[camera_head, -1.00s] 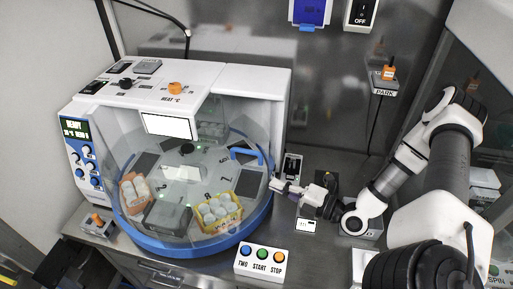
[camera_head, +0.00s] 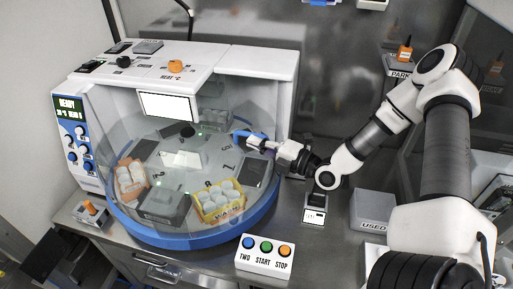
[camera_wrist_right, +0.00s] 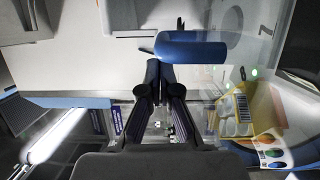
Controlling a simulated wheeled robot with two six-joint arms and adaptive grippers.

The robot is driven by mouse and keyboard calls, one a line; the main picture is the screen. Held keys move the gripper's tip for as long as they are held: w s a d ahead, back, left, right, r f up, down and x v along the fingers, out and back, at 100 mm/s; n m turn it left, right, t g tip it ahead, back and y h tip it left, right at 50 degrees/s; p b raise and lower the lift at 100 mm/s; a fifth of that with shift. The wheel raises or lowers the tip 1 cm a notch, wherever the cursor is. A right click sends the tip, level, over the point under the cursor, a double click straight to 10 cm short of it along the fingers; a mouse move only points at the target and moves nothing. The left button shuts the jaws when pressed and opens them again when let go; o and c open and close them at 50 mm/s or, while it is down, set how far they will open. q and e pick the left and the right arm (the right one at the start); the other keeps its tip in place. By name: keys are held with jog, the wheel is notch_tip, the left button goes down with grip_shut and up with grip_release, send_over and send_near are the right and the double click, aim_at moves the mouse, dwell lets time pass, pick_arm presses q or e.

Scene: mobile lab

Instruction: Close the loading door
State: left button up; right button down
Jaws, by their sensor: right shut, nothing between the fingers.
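The loading door is a clear curved panel on the round incubator-like machine (camera_head: 225,62). Its blue handle (camera_head: 245,134) sits at the right side of the machine, and the handle also shows in the wrist view (camera_wrist_right: 190,47). My right gripper (camera_head: 247,143) is shut and empty, with its fingertips right at the handle. In the wrist view the closed fingertips (camera_wrist_right: 161,66) are just below the handle's left part. I cannot tell whether they touch it. The panel's edges are hard to see. My left gripper is not in view.
Inside the machine stand a yellow rack (camera_head: 221,203) and an orange rack (camera_head: 130,180) with round white-capped items. A button box (camera_head: 264,257) stands in front. A grey USED box (camera_head: 374,211) and a small labelled device (camera_head: 315,210) are at the right, beneath my arm.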

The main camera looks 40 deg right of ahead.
jog(key=shift+w+d+f, duration=0.15)
jog(key=shift+w+f, duration=0.1)
jog(key=shift+w, duration=0.2)
jog(key=shift+w+d+r, duration=0.1)
jog(key=shift+w+d, duration=0.05)
jog(key=shift+d, duration=0.15)
jog(key=w+d, duration=0.1)
jog(key=d, duration=0.1)
jog(key=w+d, duration=0.1)
jog(key=d, duration=0.1)
jog(key=shift+w+p, duration=0.35)
jog(key=shift+p, duration=0.05)
jog(key=shift+s+a+r, duration=0.1)
jog(key=shift+a+r, duration=0.05)
jog(key=shift+r, duration=0.1)
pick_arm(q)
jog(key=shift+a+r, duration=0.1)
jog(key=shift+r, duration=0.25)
